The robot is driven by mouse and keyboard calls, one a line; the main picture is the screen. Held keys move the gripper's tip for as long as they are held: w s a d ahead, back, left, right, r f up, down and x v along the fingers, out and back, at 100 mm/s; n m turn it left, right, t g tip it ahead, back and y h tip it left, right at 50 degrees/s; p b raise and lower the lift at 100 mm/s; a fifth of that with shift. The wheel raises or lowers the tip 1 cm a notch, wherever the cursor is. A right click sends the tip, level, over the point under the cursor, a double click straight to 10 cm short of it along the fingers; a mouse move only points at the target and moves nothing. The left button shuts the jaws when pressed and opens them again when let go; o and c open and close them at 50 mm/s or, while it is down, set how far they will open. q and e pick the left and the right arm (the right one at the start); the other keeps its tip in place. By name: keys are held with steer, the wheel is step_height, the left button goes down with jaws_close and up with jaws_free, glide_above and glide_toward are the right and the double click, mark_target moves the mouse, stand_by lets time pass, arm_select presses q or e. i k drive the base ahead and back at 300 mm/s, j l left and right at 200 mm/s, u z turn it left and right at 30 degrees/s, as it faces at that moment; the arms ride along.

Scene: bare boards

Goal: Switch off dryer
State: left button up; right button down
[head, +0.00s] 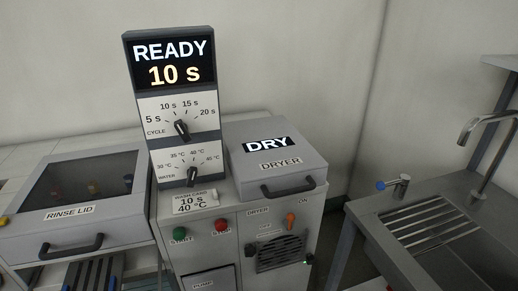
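The dryer (311,170) is a grey box with a dark front handle, at the middle right of the machine. Its lid looks shut, and a black sign on top reads DRY. On the front panel below it, a small orange dryer switch (290,220) points up, close to the ON label. A fainter label to its left is too small to read for certain. Neither of my grippers shows in the head view.
A control tower (129,72) reads READY 10 s above two dials. Green start (180,235) and red (221,225) buttons sit left of the switch. A dark vent grille (281,253) lies below it. A rinse lid (35,228) stands left, a metal sink unit (377,207) right.

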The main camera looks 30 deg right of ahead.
mark_target(290, 218)
steer(key=z, duration=1.25)
